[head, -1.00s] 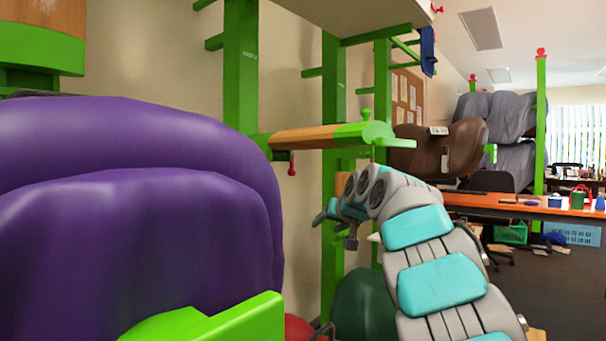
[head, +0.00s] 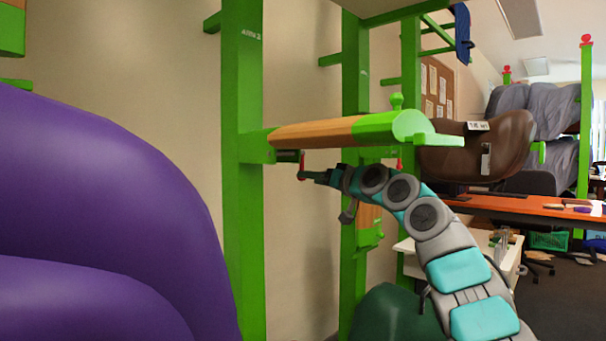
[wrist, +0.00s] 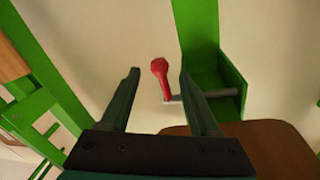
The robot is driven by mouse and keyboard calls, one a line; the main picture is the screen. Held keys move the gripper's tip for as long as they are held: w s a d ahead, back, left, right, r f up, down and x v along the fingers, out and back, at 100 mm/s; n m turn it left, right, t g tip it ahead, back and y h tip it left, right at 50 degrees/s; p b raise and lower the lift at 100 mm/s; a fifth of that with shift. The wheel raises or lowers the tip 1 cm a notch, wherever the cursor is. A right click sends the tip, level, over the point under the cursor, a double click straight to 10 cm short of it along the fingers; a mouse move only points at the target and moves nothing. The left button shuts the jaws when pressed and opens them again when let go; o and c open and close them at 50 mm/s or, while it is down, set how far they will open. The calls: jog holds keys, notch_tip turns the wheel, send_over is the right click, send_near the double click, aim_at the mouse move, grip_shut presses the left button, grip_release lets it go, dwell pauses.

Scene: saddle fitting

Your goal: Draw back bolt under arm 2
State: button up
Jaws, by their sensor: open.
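The bolt has a red handle (head: 302,164), hanging beneath the wood-and-green arm (head: 320,132) on the post marked ARM 2 (head: 251,36). In the wrist view the red handle (wrist: 160,72) stands at the end of a grey rod (wrist: 222,93) that runs into a green bracket (wrist: 212,82). My gripper (head: 304,176) is just at the handle in the head view. In the wrist view my gripper (wrist: 159,72) is open, with the handle showing between its two fingertips. I cannot tell whether either finger touches it.
A large purple padded shape (head: 90,210) fills the left foreground. A dark green rounded thing (head: 393,315) lies low beside the posts. A brown saddle (head: 478,145) hangs farther back, and an orange table (head: 545,212) stands at the right.

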jog(key=p+x, duration=0.2)
jog(key=x, duration=0.2)
jog(key=shift+a+r+p, duration=0.1)
jog(key=shift+r+p, duration=0.05)
jog(key=shift+p, duration=0.25)
jog(key=shift+w+a+p, duration=0.35)
jog(key=shift+w+a, duration=0.05)
jog(key=shift+w, duration=0.2)
grip_shut()
dwell(0.8)
